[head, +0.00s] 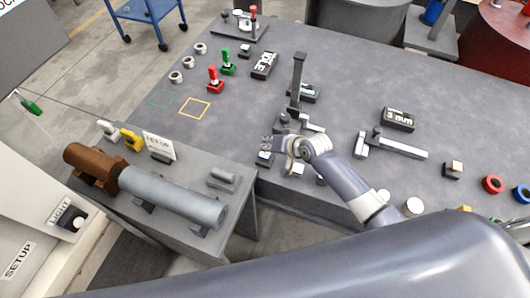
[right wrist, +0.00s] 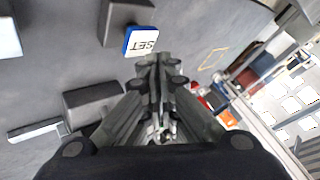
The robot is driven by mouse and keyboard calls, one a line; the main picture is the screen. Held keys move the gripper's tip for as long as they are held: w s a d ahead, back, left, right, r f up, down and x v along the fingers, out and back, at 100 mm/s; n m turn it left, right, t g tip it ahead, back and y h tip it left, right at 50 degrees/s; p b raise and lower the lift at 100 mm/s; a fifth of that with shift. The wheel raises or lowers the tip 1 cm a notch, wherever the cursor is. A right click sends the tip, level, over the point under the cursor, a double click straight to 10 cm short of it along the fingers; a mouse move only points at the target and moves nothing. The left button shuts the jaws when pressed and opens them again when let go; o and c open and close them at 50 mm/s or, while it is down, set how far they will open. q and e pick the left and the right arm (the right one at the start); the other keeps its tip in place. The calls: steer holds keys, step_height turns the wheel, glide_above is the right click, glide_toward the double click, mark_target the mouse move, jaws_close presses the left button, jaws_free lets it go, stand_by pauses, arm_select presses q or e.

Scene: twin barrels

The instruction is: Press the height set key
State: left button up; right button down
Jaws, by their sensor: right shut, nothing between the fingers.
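A key with a blue-edged white face lettered SET (right wrist: 141,41) shows in the right wrist view, just beyond and to the left of my fingertips. Its dark block (right wrist: 127,18) is behind it. My right gripper (right wrist: 160,62) is shut and empty, its fingertips apart from the key face in the picture. In the head view my right gripper (head: 270,144) is over the near edge of the big table, in front of a dark upright gauge (head: 297,82). A small light-faced key block (head: 264,159) sits just below it; its lettering is too small to read. My left gripper is not in view.
Other small blocks (head: 297,170) stand close to the right gripper, partly hidden by my arm. A caliper-like tool (head: 395,146) and a "3 mm" block (head: 398,118) lie to the right. A side table (head: 245,200) with a brown and grey cylinder (head: 170,194) stands to the left.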

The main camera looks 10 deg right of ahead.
steer(key=shift+f, duration=0.15)
steer(key=shift+f, duration=0.3)
steer(key=shift+f+b, duration=0.5)
steer(key=shift+f, duration=0.05)
stand_by(1.0)
steer(key=shift+r, duration=0.1)
steer(key=shift+r+p, duration=0.9)
steer(key=shift+p, duration=0.2)
steer(key=shift+r, duration=0.1)
step_height(320, 180, up, 5)
steer(key=p, duration=0.5)
